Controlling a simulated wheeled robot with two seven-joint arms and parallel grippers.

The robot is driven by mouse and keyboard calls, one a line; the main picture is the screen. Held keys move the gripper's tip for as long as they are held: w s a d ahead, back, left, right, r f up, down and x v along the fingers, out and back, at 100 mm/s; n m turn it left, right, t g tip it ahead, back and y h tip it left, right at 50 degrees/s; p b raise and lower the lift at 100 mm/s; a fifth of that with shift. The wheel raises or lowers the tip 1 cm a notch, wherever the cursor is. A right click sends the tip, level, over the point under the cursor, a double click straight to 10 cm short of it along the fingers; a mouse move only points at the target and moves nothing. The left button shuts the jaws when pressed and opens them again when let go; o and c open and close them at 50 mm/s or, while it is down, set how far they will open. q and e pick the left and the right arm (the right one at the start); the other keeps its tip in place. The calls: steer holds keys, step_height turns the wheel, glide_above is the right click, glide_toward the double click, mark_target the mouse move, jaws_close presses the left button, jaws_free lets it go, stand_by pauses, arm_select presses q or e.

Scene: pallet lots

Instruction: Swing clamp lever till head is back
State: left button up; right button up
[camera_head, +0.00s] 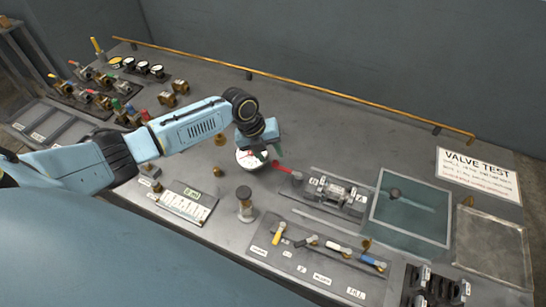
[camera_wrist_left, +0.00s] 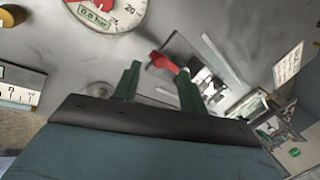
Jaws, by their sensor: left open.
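The clamp (camera_head: 337,195) is a grey metal fixture on a dark plate right of the middle of the bench. Its red lever (camera_head: 287,170) sticks out to the left, toward the gauge. In the left wrist view the red lever end (camera_wrist_left: 163,61) shows just beyond the gap between the fingers, with part of the clamp (camera_wrist_left: 207,85) behind the right finger. My left gripper (camera_head: 262,154) is open and empty, above the gauge and left of the lever; it also shows in the left wrist view (camera_wrist_left: 158,85). The clamp head's position is hard to tell. My right gripper is out of view.
A round white gauge (camera_head: 247,161) lies under my left gripper. A short post (camera_head: 244,203) stands in front. A glass-like panel (camera_head: 412,208) is right of the clamp, and a row of coloured valve handles (camera_head: 320,255) lies nearer. A yellow rail (camera_head: 300,84) runs along the back.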

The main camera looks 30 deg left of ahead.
mark_target(275, 161)
arm_select(q)
steer(key=shift+x, duration=1.15)
steer(key=shift+w+d+f, duration=0.1)
steer(key=shift+f, duration=0.4)
steer(key=shift+c, duration=0.4)
steer(key=shift+d, duration=0.1)
jaws_close()
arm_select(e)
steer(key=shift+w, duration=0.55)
